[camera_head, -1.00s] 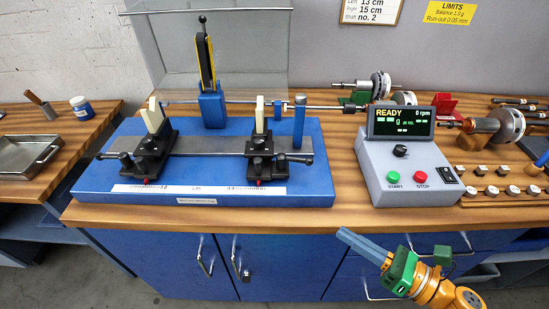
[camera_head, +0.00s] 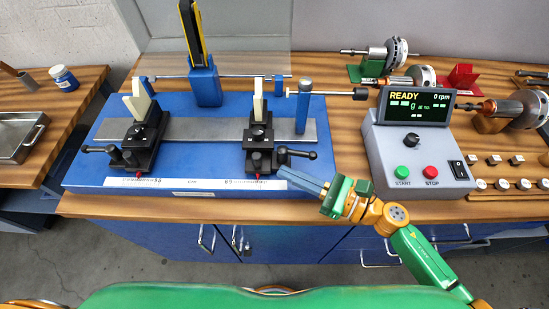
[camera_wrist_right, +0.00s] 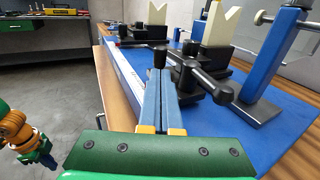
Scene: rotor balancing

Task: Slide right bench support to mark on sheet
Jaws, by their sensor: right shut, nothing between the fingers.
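The right bench support (camera_head: 258,143) is a black block with a cream V-piece on top, standing on the grey rail of the blue bench (camera_head: 88,178). A red pointer shows at its foot above the white scale strip (camera_head: 215,184); the strip's numbers are too small to read. Its black clamp lever (camera_head: 300,154) points right. The left support (camera_head: 138,140) stands further left on the rail. My right gripper (camera_head: 284,172) is shut and empty, its blue fingers at the right support's front right corner, below the lever; contact is unclear. In the right wrist view the fingertips (camera_wrist_right: 164,76) point towards black knobs.
A blue post (camera_head: 303,108) stands right of the support. The grey control box (camera_head: 418,155), reading READY, is further right, with rotors (camera_head: 388,58) behind it. A blue stand with a yellow-edged upright (camera_head: 205,85) is behind the rail. The rail is bare between the supports.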

